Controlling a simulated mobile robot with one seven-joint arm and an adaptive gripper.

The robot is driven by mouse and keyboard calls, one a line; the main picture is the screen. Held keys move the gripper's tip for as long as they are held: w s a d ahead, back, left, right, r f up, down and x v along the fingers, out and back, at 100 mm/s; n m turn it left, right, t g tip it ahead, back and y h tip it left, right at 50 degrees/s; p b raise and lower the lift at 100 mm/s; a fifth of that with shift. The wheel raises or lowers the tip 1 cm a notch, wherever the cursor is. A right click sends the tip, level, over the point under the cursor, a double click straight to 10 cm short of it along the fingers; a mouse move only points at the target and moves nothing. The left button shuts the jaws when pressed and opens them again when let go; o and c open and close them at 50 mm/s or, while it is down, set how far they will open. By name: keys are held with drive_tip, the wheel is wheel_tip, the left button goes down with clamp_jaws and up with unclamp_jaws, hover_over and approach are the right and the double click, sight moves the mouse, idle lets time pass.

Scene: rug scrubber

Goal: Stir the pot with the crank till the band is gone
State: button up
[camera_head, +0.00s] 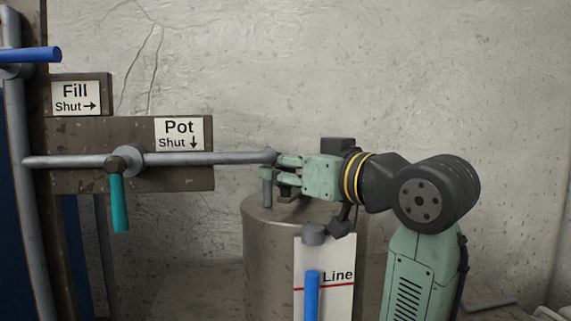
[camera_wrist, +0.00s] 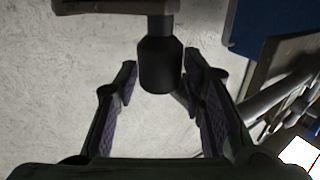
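The pot (camera_head: 262,245) is a grey metal cylinder standing against the wall. My gripper (camera_head: 283,171) is level over its top, pointing left, with its fingers apart. In the wrist view a dark round knob (camera_wrist: 160,65) on a short stem, apparently the crank handle, sits between the fingertips of my gripper (camera_wrist: 160,78). The fingers are very close on both sides of the knob; I cannot tell whether they press on it. A dark crank arm (camera_wrist: 112,5) crosses the top edge of that view. The pot's inside and any band are not visible.
A grey pipe (camera_head: 205,159) with a downturned spout (camera_head: 266,188) ends right beside my fingertips. The teal Pot lever (camera_head: 119,203) hangs down; the blue Fill lever (camera_head: 32,54) is level. A Line gauge (camera_head: 341,262) with a blue column (camera_head: 311,294) stands in front.

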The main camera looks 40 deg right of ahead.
clamp_jaws()
